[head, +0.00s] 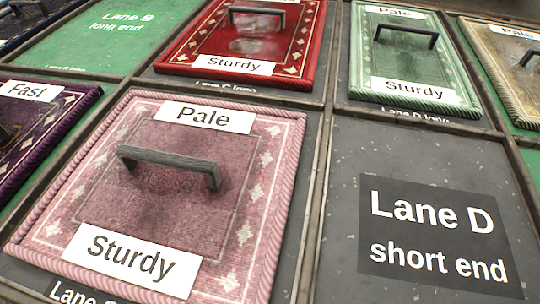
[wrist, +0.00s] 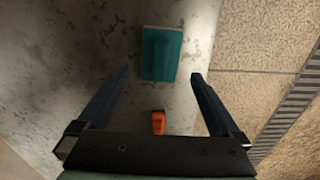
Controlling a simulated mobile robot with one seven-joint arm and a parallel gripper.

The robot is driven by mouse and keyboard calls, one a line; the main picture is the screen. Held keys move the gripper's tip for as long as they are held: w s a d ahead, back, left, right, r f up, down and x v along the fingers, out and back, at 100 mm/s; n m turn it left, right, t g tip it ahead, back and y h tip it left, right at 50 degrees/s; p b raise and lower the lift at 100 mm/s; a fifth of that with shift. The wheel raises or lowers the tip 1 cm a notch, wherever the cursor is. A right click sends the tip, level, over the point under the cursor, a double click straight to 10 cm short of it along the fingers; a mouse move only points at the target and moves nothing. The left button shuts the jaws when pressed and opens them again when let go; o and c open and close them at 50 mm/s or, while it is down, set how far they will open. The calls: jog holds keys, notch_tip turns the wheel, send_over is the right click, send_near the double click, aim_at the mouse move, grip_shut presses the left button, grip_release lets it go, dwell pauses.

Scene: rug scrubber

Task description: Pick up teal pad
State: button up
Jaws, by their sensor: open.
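The teal pad (wrist: 161,66) shows in the wrist view, near the top middle, on a grey mottled surface. It is a flat teal block with a raised, darker strip along its middle. My gripper (wrist: 158,74) is open, with its two dark fingers spread to either side below the pad. The pad lies ahead of the fingertips, roughly centred between them, and nothing is held. How far the fingers are above the surface I cannot tell. The head view shows neither the pad nor my gripper.
A small orange object (wrist: 158,122) lies between the fingers, near the gripper body. A tan speckled surface and a striped strip (wrist: 290,105) are at the right. In the head view, a pink handled rug (head: 165,222), a red one (head: 245,48) and a green one (head: 413,62) lie in framed lanes; Lane D's short end (head: 345,150) is bare.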

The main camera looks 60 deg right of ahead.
jog(key=shift+a+f+b, duration=0.1)
jog(key=shift+f+b, duration=2.2)
jog(key=shift+f, duration=1.3)
jog(key=shift+r, duration=0.1)
jog(key=c, duration=1.1)
jog(key=shift+r, duration=0.1)
notch_tip(320, 180, up, 10)
jog(key=p, duration=0.6)
jog(key=o, duration=0.9)
jog(key=shift+c, duration=0.2)
jog(key=c, duration=1.1)
